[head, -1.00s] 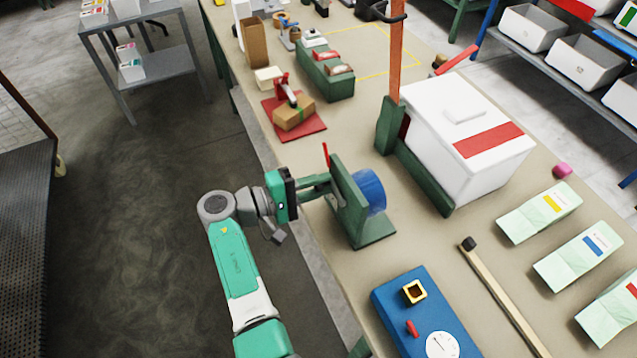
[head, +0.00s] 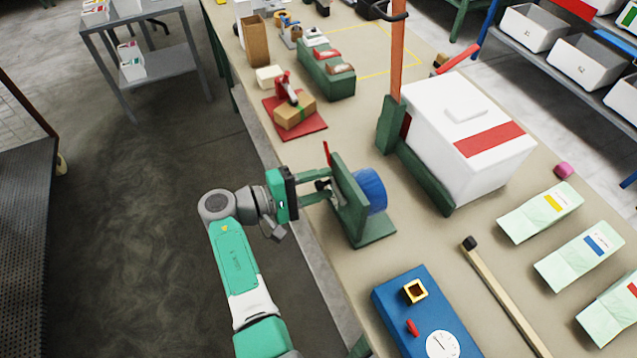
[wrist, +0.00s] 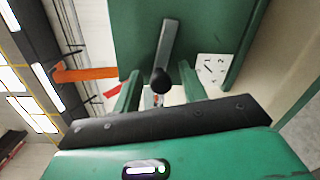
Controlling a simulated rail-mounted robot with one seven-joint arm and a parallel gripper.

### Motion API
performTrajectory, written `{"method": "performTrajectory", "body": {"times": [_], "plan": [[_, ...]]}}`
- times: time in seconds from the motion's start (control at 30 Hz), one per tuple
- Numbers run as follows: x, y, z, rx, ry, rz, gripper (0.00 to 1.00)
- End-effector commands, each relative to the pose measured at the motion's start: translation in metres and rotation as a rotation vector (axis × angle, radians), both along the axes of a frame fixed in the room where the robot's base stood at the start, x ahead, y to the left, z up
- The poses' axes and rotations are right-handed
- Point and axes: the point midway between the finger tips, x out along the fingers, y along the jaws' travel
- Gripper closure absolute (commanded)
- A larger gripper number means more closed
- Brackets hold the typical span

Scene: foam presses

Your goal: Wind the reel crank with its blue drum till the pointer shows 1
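The reel stands on the bench as a green upright plate (head: 350,200) with a blue drum (head: 371,190) on its far side. A grey crank arm (wrist: 169,45) with a black knob (wrist: 161,80) lies on the near face of the plate. My gripper (head: 322,186) is open at that face, its two green fingers spread. In the wrist view my gripper (wrist: 160,88) has the knob between its fingers, with a gap on both sides. A white dial (wrist: 212,68) with dark marks is at the right of the plate; its reading is too small to tell. A red strip (head: 326,153) stands at the plate's top edge.
A white box in a green press (head: 440,193) stands right of the reel. A blue box (head: 415,300) with a round dial is in front. A wooden bar (head: 500,295) and pale packets (head: 540,212) lie to the right. A red press (head: 300,125) is farther back.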

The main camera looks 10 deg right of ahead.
Motion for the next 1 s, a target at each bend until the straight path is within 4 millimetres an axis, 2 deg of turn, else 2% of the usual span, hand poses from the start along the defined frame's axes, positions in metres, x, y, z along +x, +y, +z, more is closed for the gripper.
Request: {"method": "performTrajectory", "body": {"times": [0.17, 0.4, 0.53, 0.67, 1.0], "plan": [[-0.001, 0.007, 0.000, 0.001, 0.000, 0.002, 0.58], [-0.009, 0.055, 0.003, 0.000, 0.001, 0.003, 0.58], [-0.011, 0.071, 0.004, 0.000, 0.001, 0.001, 0.58], [-0.012, 0.077, 0.005, 0.000, 0.000, 0.000, 0.58], [-0.012, 0.077, 0.005, 0.000, 0.000, 0.000, 0.58]]}}
